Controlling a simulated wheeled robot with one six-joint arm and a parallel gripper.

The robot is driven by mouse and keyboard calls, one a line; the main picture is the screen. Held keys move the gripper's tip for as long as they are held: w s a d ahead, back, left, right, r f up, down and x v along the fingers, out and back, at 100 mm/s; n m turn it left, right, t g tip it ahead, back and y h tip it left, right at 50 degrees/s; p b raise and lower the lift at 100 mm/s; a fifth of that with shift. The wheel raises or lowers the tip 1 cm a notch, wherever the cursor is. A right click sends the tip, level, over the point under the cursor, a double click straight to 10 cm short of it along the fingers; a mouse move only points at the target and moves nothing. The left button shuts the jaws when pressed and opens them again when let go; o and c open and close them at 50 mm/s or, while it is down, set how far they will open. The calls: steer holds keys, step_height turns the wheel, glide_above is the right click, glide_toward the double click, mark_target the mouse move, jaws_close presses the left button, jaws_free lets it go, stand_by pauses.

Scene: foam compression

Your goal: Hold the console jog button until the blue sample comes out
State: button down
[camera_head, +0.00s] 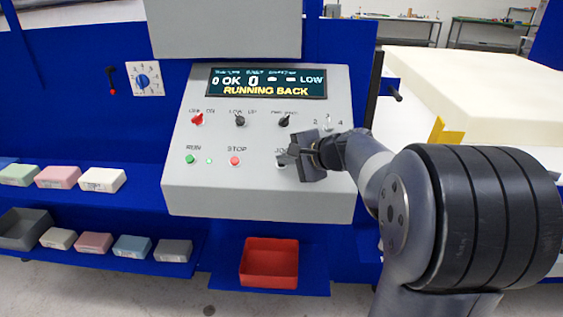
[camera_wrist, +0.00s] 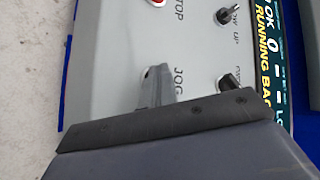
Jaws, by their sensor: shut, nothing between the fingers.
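The grey console (camera_head: 180,180) stands on a blue machine front. Its display (camera_head: 268,83) reads "RUNNING BACK", "OK", "0" and "LOW". My gripper (camera_head: 284,158) is shut and empty, its fingertips at the jog button (camera_head: 280,165). The fingers cover most of the button, so I cannot tell whether it is pressed. In the wrist view the shut fingers (camera_wrist: 155,88) stand beside the JOG label (camera_wrist: 179,78). I see no blue sample in the red tray (camera_head: 268,263).
The green run button (camera_head: 190,159) and red stop button (camera_head: 235,160) are left of my gripper. Selector knobs (camera_head: 240,121) sit above. Pink, white and grey blocks line the shelves at left. A large cream foam block (camera_head: 475,90) lies behind my arm at right.

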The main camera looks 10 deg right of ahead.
steer(key=shift+s+a+r+p, duration=0.1)
steer(key=shift+s+r+p, duration=0.25)
steer(key=shift+r, duration=0.3)
steer(key=shift+r, duration=0.1)
steer(key=r, duration=0.1)
steer(key=s+r+p, duration=0.2)
steer(key=r, duration=0.1)
steer(key=shift+s+a, duration=0.25)
steer(key=shift+a, duration=0.15)
steer(key=shift+s+a+r+p, duration=0.2)
steer(key=shift+s+r+p, duration=0.3)
steer(key=shift+r+p, duration=0.4)
steer(key=shift+s+a+r+p, duration=0.15)
steer(key=shift+s+r+p, duration=0.4)
steer(key=shift+p, duration=0.65)
